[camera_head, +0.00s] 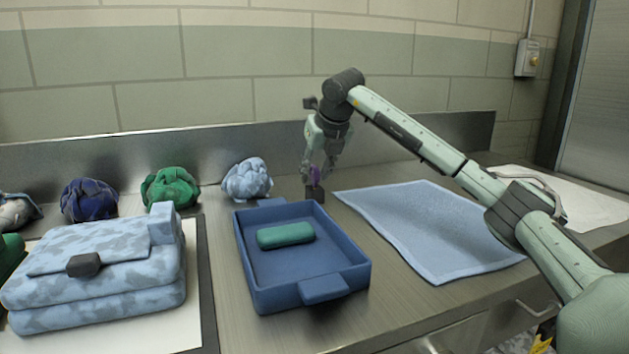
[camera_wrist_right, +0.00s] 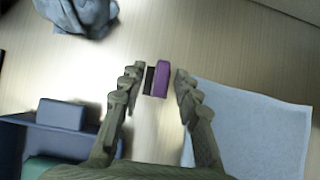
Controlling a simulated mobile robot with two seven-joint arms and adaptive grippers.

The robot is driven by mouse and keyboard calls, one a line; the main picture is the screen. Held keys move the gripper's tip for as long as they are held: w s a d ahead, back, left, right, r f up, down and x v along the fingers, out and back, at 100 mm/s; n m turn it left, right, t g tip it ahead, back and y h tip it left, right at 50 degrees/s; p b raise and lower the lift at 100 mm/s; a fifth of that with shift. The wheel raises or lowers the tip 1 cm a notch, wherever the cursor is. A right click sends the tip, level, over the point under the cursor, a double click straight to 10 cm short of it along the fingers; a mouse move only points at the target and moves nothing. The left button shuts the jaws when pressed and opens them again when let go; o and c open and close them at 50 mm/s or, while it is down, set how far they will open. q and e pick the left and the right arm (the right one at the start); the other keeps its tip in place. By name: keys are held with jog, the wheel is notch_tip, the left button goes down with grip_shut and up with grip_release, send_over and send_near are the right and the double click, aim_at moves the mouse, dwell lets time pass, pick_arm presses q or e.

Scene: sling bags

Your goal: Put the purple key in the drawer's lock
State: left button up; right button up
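A small purple piece, probably the purple key (camera_head: 314,175), stands at a dark block (camera_head: 315,193) on the counter, behind the blue tray. In the right wrist view the purple key (camera_wrist_right: 163,80) has a dark part along its left side. My right gripper (camera_head: 318,165) points down over it. In the wrist view the fingers of this gripper (camera_wrist_right: 158,76) are spread on either side of the key, with a gap on both sides. A drawer front with a metal handle (camera_head: 532,308) shows below the counter's front edge at right. I cannot make out its lock. My left gripper is out of view.
A blue tray (camera_head: 345,250) holding a green case (camera_head: 286,235) stands mid-counter. A light-blue cloth (camera_head: 430,225) lies flat to its right. A camouflage bag (camera_head: 100,275) lies at left. Several rolled bundles (camera_head: 170,188) line the back near the wall ledge.

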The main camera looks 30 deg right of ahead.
grip_shut()
jog(key=shift+r, duration=0.15)
jog(key=shift+r+p, duration=1.7)
jog(key=shift+r, duration=1.15)
